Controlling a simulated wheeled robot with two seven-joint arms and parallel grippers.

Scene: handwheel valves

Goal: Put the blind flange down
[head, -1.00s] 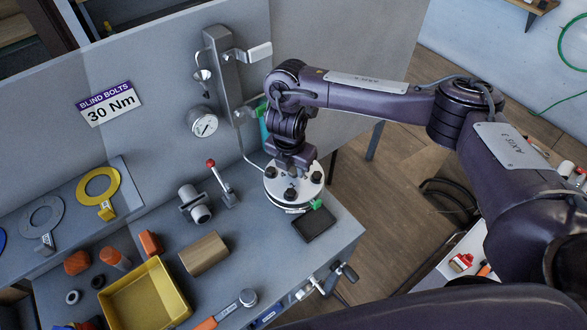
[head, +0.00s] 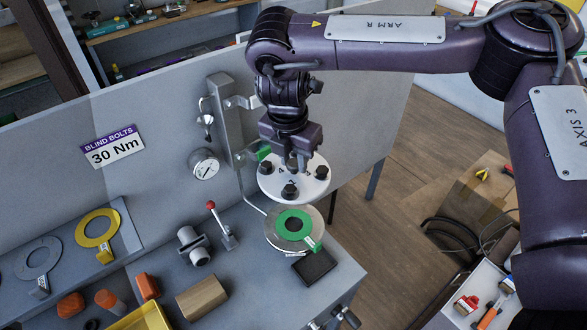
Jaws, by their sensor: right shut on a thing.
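The blind flange (head: 266,182) is a round, pale metal disc with several black bolt heads on it. My right gripper (head: 296,164) is shut on the middle of its top and holds it in the air. Below it, and apart from it, a green ring gasket (head: 283,226) with a tab lies on the round metal flange seat (head: 276,241) on the bench. The flange hides the far edge of the seat. My left gripper is not in view.
A dark square pad (head: 314,266) lies just in front of the seat. A red-knobbed lever (head: 222,226), a grey pipe fitting (head: 194,246) and a wooden block (head: 203,297) stand to the left. A pressure gauge (head: 205,166) and bracket are on the panel behind.

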